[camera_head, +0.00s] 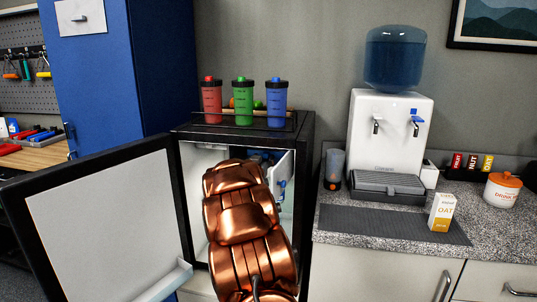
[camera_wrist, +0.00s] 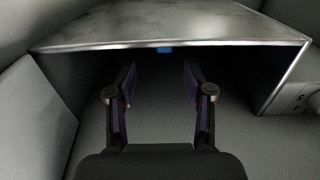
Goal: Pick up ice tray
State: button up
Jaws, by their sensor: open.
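My gripper (camera_wrist: 160,70) is open and empty in the wrist view, its two fingers pointing into a dark compartment with a metal rim (camera_wrist: 170,43). A small blue patch (camera_wrist: 165,49) shows just under the rim, between and beyond the fingertips. It may be part of the ice tray, but too little shows to tell. In the head view my copper-coloured arm reaches into the open mini fridge (camera_head: 306,150) and hides my gripper and most of the inside. Some blue (camera_head: 262,157) shows in the fridge's upper part, behind my arm.
The fridge door (camera_head: 100,215) stands wide open to the left. Red (camera_head: 210,100), green (camera_head: 242,102) and blue (camera_head: 277,102) shaker bottles stand on top of the fridge. A water dispenser (camera_head: 388,135) and a carton (camera_head: 442,212) stand on the right counter. Fridge walls closely flank my gripper.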

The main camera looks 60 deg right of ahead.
aim_at(265, 154)
jog(key=shift+w+d+f, duration=0.15)
jog(key=shift+w+d, duration=0.1)
jog(key=shift+d, duration=0.2)
jog(key=shift+w+p+x, duration=0.2)
jog(key=shift+p+x, duration=0.25)
jog(key=shift+x, duration=1.55)
jog(key=shift+a, duration=0.1)
grip_shut()
